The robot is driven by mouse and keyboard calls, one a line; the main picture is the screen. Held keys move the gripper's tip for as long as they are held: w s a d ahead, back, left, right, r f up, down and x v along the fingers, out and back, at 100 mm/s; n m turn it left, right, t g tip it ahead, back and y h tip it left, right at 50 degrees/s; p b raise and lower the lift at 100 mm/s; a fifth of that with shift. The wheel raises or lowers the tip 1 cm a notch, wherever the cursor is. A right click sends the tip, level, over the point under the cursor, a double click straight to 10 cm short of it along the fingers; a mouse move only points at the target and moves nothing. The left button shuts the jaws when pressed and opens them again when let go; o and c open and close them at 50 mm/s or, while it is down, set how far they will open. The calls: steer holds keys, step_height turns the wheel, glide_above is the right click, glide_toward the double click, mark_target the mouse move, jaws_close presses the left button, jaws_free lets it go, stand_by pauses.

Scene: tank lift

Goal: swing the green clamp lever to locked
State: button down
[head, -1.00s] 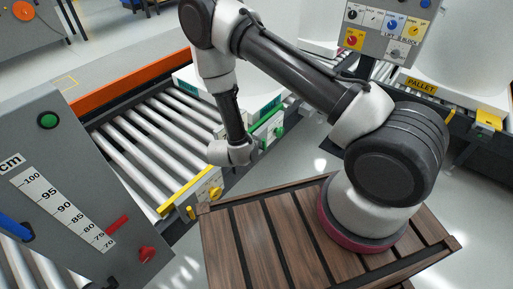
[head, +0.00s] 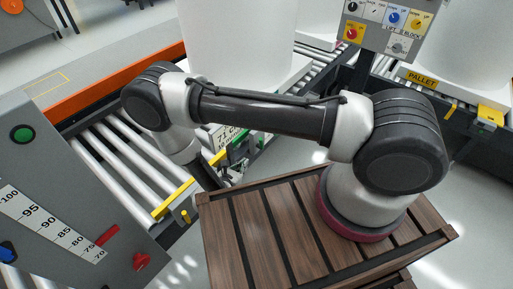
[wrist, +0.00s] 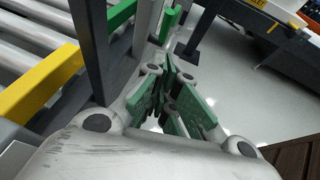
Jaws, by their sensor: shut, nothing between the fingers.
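The green clamp lever (wrist: 172,20) shows at the top of the wrist view, an upright green bar beyond my fingers. In the head view a green part of the clamp (head: 260,143) shows at the conveyor's near edge, partly hidden by my arm. My gripper (wrist: 168,72) is shut and empty, with green-padded fingers pointing toward the lever. It appears close to the lever, with a gap in the picture; I cannot tell the depth. In the head view my gripper is small and dark beside the clamp, and its fingertips are hard to make out.
A large white tank (head: 240,40) stands behind my arm above the roller conveyor (head: 115,165). A yellow stop (head: 173,200) marks the conveyor's near end. A grey panel with a scale (head: 60,215) stands left. A slatted wooden deck (head: 265,235) lies under my arm's base.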

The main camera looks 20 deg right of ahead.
glide_toward(260, 145)
step_height(260, 145, down, 3)
steer(key=w+d, duration=0.1)
steer(key=shift+w+d+r, duration=0.2)
steer(key=shift+w+d, duration=0.45)
steer(key=shift+w, duration=0.05)
steer(key=shift+w+d+r, duration=0.25)
steer(key=shift+w+d, duration=0.35)
steer(key=shift+w, duration=0.1)
steer(key=shift+w+d+r+g+y, duration=0.5)
steer(key=shift+w+d+r, duration=0.15)
steer(key=shift+w, duration=0.15)
